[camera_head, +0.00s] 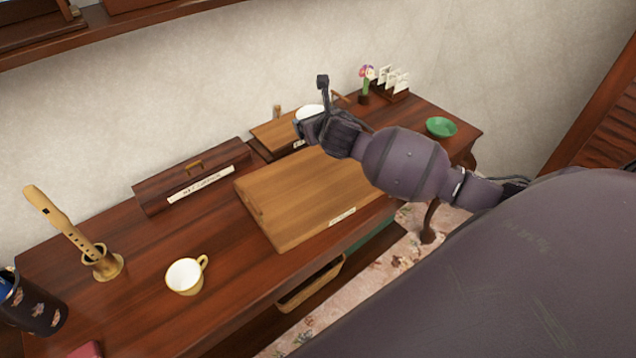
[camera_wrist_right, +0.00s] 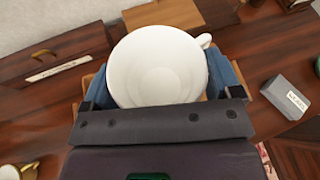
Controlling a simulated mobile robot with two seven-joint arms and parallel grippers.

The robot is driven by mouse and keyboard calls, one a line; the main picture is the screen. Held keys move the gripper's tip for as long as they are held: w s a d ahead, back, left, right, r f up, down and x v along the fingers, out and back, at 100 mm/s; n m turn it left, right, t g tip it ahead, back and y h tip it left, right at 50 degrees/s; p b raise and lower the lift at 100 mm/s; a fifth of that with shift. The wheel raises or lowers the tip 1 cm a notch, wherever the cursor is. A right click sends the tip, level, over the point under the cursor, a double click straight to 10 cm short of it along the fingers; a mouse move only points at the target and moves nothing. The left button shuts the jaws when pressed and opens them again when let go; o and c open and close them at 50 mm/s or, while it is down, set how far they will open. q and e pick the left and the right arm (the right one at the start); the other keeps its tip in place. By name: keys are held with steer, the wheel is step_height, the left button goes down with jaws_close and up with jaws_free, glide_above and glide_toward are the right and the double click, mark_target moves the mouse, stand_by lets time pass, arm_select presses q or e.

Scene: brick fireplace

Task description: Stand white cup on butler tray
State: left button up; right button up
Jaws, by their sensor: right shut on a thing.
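The white cup (camera_wrist_right: 157,62) is held between the blue fingers of my right gripper (camera_wrist_right: 162,72), with its handle toward the right in the wrist view. In the head view the cup (camera_head: 308,111) is partly hidden by my right gripper (camera_head: 312,119), over the back of the desk. A light wooden piece with upright handles (camera_head: 266,132) stands behind and below the cup; it may be the butler tray. A larger flat wooden board-like piece (camera_head: 290,205) with a label lies in front. The labels are too small to read. My left gripper is not in view.
On the desk (camera_head: 225,255) stand a cream cup with a gold handle (camera_head: 184,276), a dark lidded box (camera_head: 190,178), a flute in a holder (camera_head: 102,262), a green bowl (camera_head: 441,127) and a flower vase (camera_head: 364,90). A grey labelled box (camera_wrist_right: 288,98) shows in the wrist view.

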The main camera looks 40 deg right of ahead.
step_height(320, 180, down, 15)
steer(key=shift+a+r+b, duration=0.1)
steer(key=shift+a+b, duration=0.05)
steer(key=shift+b, duration=1.1)
steer(key=shift+f+b, duration=0.65)
steer(key=shift+f, duration=1.85)
steer(key=shift+f, duration=0.1)
steer(key=o, duration=0.8)
steer(key=shift+s, duration=0.1)
steer(key=p+v, duration=0.2)
steer(key=v, duration=1)
